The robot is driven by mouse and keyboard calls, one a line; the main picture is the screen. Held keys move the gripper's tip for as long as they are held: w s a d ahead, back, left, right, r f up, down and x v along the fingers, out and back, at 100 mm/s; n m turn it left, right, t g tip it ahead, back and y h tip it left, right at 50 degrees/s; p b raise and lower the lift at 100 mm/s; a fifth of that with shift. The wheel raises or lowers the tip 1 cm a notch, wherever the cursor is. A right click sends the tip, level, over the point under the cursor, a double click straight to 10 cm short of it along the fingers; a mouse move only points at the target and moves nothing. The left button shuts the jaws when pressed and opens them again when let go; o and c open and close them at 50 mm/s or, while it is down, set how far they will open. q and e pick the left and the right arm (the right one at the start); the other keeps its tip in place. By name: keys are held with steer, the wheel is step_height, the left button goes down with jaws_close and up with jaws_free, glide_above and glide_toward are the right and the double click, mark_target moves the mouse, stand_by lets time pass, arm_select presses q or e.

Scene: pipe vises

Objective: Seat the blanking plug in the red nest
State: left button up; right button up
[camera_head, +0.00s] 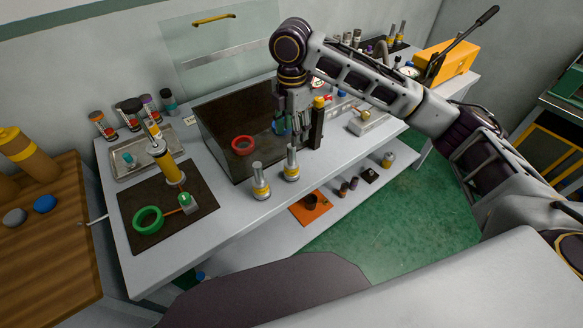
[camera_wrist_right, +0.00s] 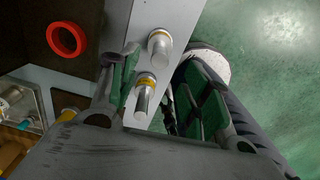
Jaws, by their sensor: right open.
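The red nest (camera_head: 243,145) is a red ring on the dark floor of a clear-sided box. It also shows at upper left in the right wrist view (camera_wrist_right: 66,39). Two silver plugs with yellow bands stand upright at the table's front edge, a left one (camera_head: 261,181) and a right one (camera_head: 291,164). I cannot tell which is the blanking plug. Both show in the wrist view, one farther up (camera_wrist_right: 159,46) and one lower (camera_wrist_right: 145,96). My right gripper (camera_head: 297,122) points down above the right plug, open and empty. My left gripper is out of view.
A dark mat (camera_head: 150,235) at left holds a green ring (camera_head: 148,219) and a yellow cylinder (camera_head: 167,165). A metal tray (camera_head: 122,175) and several capped bottles stand behind it. An orange mat (camera_head: 318,213) lies on the lower shelf.

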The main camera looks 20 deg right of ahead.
mark_target(292, 156)
step_height(292, 156, down, 4)
steer(key=shift+f, duration=0.55)
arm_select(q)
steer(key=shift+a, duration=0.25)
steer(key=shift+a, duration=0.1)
arm_select(e)
steer(key=shift+f, duration=0.15)
step_height(292, 156, down, 3)
steer(key=shift+f, duration=0.85)
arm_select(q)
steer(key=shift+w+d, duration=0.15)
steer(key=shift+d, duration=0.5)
arm_select(e)
steer(key=shift+f, duration=0.15)
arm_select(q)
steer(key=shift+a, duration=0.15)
